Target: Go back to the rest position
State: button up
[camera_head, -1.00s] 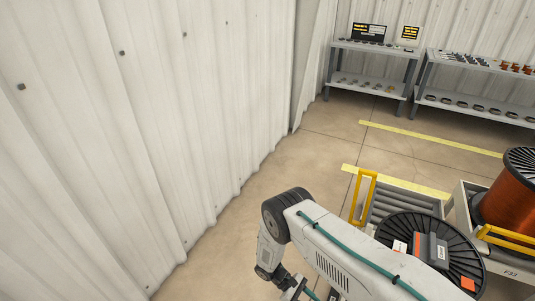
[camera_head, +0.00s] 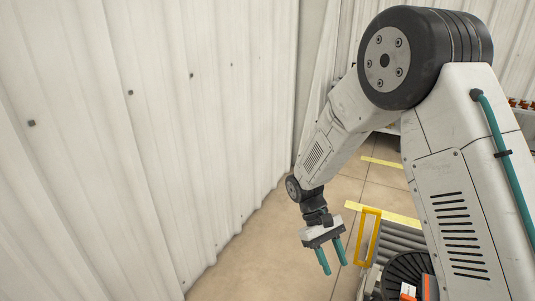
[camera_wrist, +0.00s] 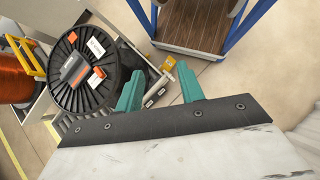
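My gripper (camera_head: 332,258) hangs from my raised arm in the head view, to the left of the yellow handle and above the bare floor. Its two teal fingers are apart with nothing between them. In the wrist view the fingers (camera_wrist: 160,90) also stand apart and empty. A black spool (camera_wrist: 84,66) with a grey and orange device (camera_wrist: 74,68) and labels on its face lies beyond the fingers, apart from them. In the head view my arm hides much of the spool (camera_head: 400,272).
A corrugated wall (camera_head: 130,150) runs along the left. A roller conveyor (camera_head: 402,240) with a yellow handle (camera_head: 366,238) stands at the right. A copper wire spool (camera_wrist: 14,80) is at the left in the wrist view. A blue-framed wooden platform (camera_wrist: 192,24) stands at the top. Open floor (camera_head: 262,250) lies beside the wall.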

jog(key=s+d+r+m+t+y, duration=0.2)
jog(key=s+d+r+t, duration=0.2)
jog(key=s+r, duration=0.6)
jog(key=s+d+r+m+t+y, duration=0.2)
jog(key=s+d+r+m+t, duration=0.1)
jog(key=s+r, duration=0.8)
notch_tip(320, 180, up, 5)
jog(key=d+t, duration=0.1)
jog(key=d, duration=0.1)
jog(key=shift+d+t, duration=0.3)
jog(key=shift+d, duration=0.05)
